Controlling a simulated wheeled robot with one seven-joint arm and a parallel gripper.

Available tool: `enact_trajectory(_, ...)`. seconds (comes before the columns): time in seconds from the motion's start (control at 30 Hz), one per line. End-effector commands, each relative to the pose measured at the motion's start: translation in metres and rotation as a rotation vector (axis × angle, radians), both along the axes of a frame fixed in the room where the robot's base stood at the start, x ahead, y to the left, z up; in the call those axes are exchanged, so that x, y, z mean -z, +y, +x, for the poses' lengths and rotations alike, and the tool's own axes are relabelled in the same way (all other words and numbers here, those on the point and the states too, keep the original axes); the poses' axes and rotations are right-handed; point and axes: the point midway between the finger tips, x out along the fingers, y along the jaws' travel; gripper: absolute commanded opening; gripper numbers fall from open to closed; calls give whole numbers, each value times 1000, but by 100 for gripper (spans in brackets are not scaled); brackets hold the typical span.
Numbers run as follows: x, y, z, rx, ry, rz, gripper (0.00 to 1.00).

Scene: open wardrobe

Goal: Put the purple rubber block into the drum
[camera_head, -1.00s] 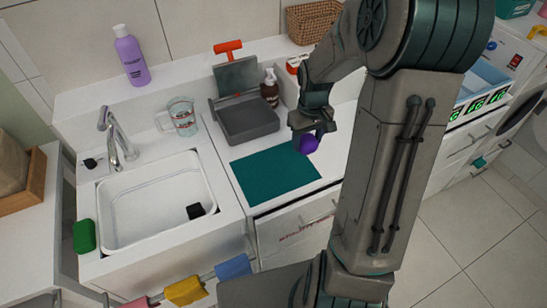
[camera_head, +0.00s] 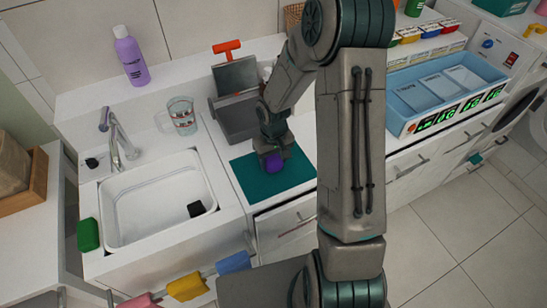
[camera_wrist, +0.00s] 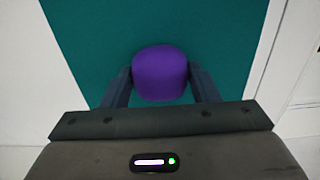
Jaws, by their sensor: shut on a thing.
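The purple rubber block (camera_head: 274,164) is held in my gripper (camera_head: 271,157), over the teal mat (camera_head: 247,186). In the wrist view the block (camera_wrist: 160,73) sits between the two dark fingers of my gripper (camera_wrist: 160,80), with the mat (camera_wrist: 215,30) behind it. Whether the block touches the mat is hard to tell. A white front-loading machine (camera_head: 539,132) with a round dark door rim is cut off at the right edge; the inside of its drum is not visible.
A sink (camera_head: 150,215) with a faucet (camera_head: 112,135) lies left of the mat. A grey hinged box (camera_head: 232,112) and a glass mug (camera_head: 182,115) stand behind. A blue divided tray (camera_head: 440,95) is on the right counter. Tiled floor (camera_head: 445,225) is clear at right.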

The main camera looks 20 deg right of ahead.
Motion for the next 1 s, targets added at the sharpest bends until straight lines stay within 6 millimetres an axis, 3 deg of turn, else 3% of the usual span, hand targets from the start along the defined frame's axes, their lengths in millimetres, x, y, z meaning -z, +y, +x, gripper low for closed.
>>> enact_trajectory(0.3, 5, 0, 0, 0, 0, -1, 24)
enact_trajectory(0.33, 4, 0, 0, 0, 0, 0, 60)
enact_trajectory(0.4, 3, 0, 0, 0, 0, 0, 76)
enact_trajectory(0.77, -1, 0, 0, 0, 0, 0, 76)
enact_trajectory(1.0, -32, -1, 1, 1, -5, -1, 76)
